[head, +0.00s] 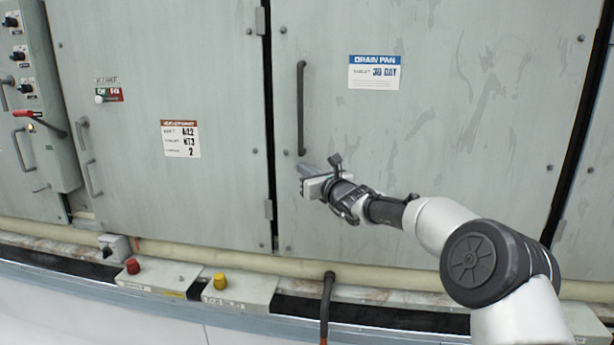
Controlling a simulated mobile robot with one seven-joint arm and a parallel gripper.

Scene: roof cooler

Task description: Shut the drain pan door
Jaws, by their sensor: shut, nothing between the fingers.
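The drain pan door (420,130) is a large grey-green panel with a blue-topped label (375,72) reading DRAIN PAN. A dark vertical bar handle (301,108) is mounted near its left edge. The door looks nearly flush with the panels beside it, with dark gaps along both its left and right edges; I cannot tell whether it is fully seated. My gripper (303,178) is shut and empty, just below the handle's lower end and in front of the door's lower left part. Whether it touches the door cannot be told.
Another cabinet door (210,90) is at left, with a control panel (25,80) beyond it. Boxes with a red button (132,266) and a yellow button (220,281) sit along the ledge below.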

